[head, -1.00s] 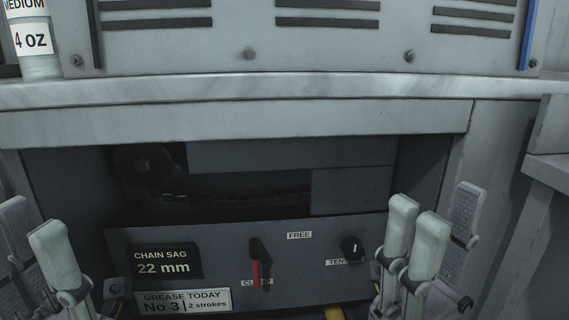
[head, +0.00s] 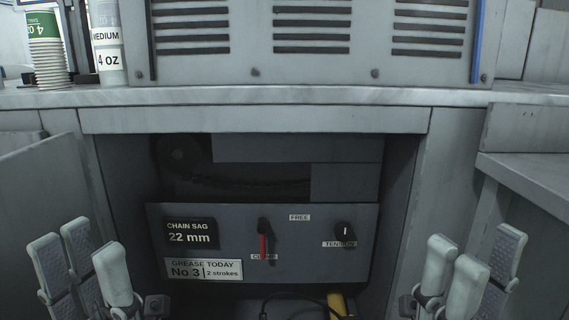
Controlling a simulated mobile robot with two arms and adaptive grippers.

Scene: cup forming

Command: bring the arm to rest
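My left gripper (head: 88,266) is at the lower left of the head view, fingers pointing up and spread apart, with nothing seen between them. My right gripper (head: 478,266) is at the lower right in the same pose, its fingers also apart and empty. Both stand in front of the open machine bay and touch nothing that I can see. The arms behind the grippers are mostly out of view.
A panel (head: 292,268) in the bay carries a red and black lever (head: 264,243) pointing down at CLAMP and a TENSION knob (head: 345,232). A dark chain (head: 255,184) runs behind. Cup stacks (head: 107,45) stand on the ledge. A grey side surface (head: 530,170) juts at right.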

